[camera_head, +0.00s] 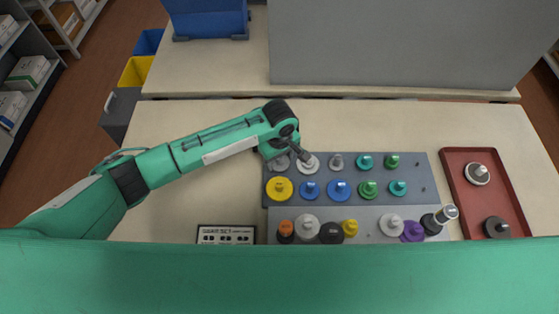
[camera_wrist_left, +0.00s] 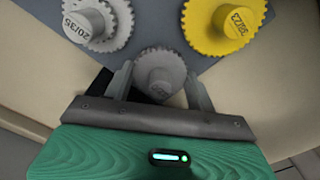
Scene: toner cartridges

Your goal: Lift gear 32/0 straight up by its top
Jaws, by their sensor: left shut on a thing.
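A grey gear (camera_wrist_left: 158,62) with a toothed rim and a round top knob is between the fingers of my left gripper (camera_wrist_left: 160,88) in the left wrist view. The gripper is shut on this gear by its top; no marking on it can be read. In the head view the grey gear (camera_head: 279,164) is at the back left corner of the grey board (camera_head: 429,175), partly hidden by my left gripper (camera_head: 290,154). Whether it is lifted clear of the board cannot be told. My right gripper is not in view.
A white gear (camera_wrist_left: 94,22) marked 20/35 and a yellow gear (camera_wrist_left: 226,22) stand close by. Several coloured gears fill the board's rows. A red tray (camera_head: 483,200) holds two parts on the right. A labelled box (camera_head: 226,234) lies at front left. A large grey panel (camera_head: 395,45) stands behind.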

